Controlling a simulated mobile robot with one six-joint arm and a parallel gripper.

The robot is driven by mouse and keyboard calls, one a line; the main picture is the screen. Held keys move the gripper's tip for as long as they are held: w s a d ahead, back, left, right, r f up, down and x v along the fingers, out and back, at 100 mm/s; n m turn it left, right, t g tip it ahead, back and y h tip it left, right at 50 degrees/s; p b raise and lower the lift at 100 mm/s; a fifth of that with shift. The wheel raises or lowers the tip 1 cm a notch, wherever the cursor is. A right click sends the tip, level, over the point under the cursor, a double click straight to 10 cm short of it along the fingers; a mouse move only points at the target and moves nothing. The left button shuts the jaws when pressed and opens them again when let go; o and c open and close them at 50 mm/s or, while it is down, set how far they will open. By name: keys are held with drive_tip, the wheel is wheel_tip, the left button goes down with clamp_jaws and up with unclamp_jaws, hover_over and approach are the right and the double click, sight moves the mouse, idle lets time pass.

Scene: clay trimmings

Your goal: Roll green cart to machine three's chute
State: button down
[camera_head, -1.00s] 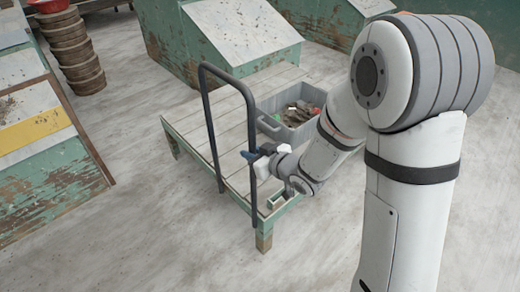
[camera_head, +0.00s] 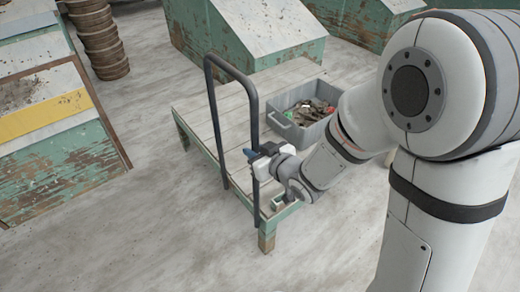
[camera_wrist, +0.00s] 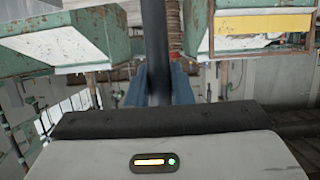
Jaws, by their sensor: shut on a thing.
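The green cart (camera_head: 192,101) has a slatted grey deck, worn green edges and a dark upright push handle (camera_head: 214,108) at its near end. My gripper (camera_head: 255,154) is shut on the near upright of that handle. In the wrist view the dark handle bar (camera_wrist: 155,45) stands between my blue fingers (camera_wrist: 155,85). A grey bin (camera_head: 310,132) with mixed scraps in it sits on the deck, partly behind my arm. Which machine is number three I cannot tell; no number is readable.
A green machine with a sloped pale top (camera_head: 262,28) stands just behind the cart. Another worn green machine with a yellow band (camera_head: 45,118) stands at the left. A stack of brown round pieces (camera_head: 100,42) stands behind it. The pale floor (camera_head: 120,225) at the front left is clear.

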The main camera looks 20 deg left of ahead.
drive_tip(key=s+a+b, duration=0.2)
drive_tip(key=s+a, duration=0.2)
drive_tip(key=s, duration=0.1)
idle(0.5)
drive_tip(key=s+a+b, duration=0.2)
drive_tip(key=s+a, duration=0.3)
drive_tip(key=s, duration=0.1)
drive_tip(key=shift+s, duration=0.2)
idle(0.4)
drive_tip(key=s+a, duration=0.4)
drive_tip(key=s, duration=0.2)
drive_tip(key=shift+a, duration=0.4)
drive_tip(key=shift+s, duration=0.15)
